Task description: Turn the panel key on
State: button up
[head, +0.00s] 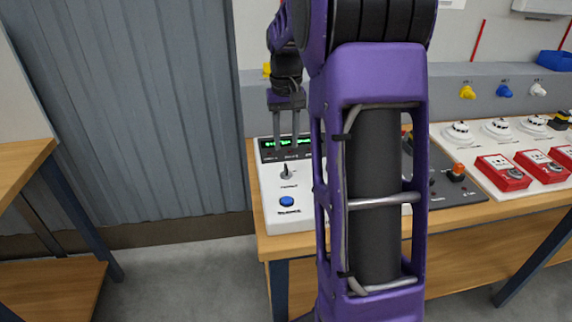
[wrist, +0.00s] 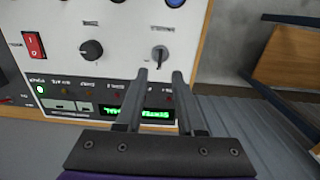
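The white control panel (head: 272,222) stands on the left end of the workbench. Its small grey key (head: 286,172) stands up from a round lock; in the wrist view the key (wrist: 159,57) looks nearly in line with the picture's vertical, tilted slightly. My gripper (head: 286,147) is above the panel's green display, pointing down. Its two fingers are apart with nothing between them. In the wrist view the fingertips (wrist: 159,74) lie on either side of the key's line, with the key showing just beyond the gap. I cannot tell whether they touch the panel.
The panel also has a black knob (wrist: 91,50), a red rocker switch (wrist: 34,45), a green display (wrist: 155,114) and a blue button (head: 287,202). My arm hides the panel's right part in the head view. Red boxes (head: 503,172) and white round devices stand farther right.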

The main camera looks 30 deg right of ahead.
aim_at(286, 165)
notch_tip(286, 165, down, 7)
jog(key=shift+f+b, duration=0.1)
jog(key=shift+b, duration=0.3)
grip_shut()
